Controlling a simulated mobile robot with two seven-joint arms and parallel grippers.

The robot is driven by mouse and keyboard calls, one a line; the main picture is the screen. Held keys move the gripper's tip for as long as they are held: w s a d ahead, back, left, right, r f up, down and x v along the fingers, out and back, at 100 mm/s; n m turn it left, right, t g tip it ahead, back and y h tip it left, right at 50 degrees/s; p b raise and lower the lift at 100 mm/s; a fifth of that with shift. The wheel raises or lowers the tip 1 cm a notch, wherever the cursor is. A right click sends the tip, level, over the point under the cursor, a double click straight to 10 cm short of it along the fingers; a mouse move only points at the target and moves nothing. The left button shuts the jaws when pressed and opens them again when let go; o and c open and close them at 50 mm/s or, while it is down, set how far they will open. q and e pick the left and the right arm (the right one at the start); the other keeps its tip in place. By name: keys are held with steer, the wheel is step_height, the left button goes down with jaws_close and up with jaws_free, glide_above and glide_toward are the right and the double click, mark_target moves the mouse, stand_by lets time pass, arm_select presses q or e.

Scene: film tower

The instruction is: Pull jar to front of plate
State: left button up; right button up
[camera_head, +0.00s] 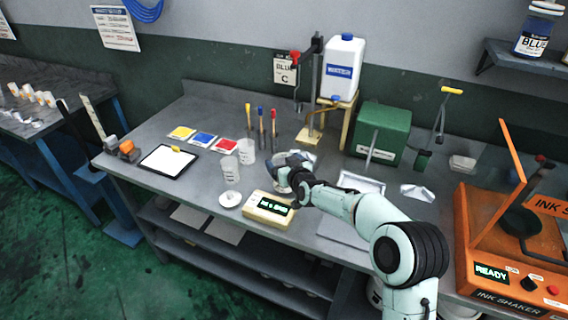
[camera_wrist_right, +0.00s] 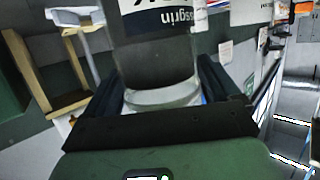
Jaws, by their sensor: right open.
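My right gripper (camera_head: 292,166) is at the middle of the bench, just behind the scale box (camera_head: 268,208) with the lit display, and covers most of what is there. In the right wrist view, a clear jar (camera_wrist_right: 158,72) with a dark label stands between the two open fingers of the gripper (camera_wrist_right: 165,98). I cannot tell whether either finger touches it. In the head view, the jar is mostly hidden by the gripper. The plate cannot be made out clearly; part of a pale surface shows behind the gripper. My left gripper is not in view.
Two clear cups (camera_head: 231,172) and a white round lid (camera_head: 230,199) are left of the scale. A white jug (camera_head: 342,68) on a wooden stand and a green box (camera_head: 383,131) are behind. An orange ink shaker (camera_head: 490,240) is at right.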

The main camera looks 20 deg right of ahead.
steer(key=shift+o, duration=0.2)
steer(key=shift+s, duration=0.1)
steer(key=b+v, duration=0.2)
steer(key=v, duration=1.1)
steer(key=shift+s+r, duration=0.1)
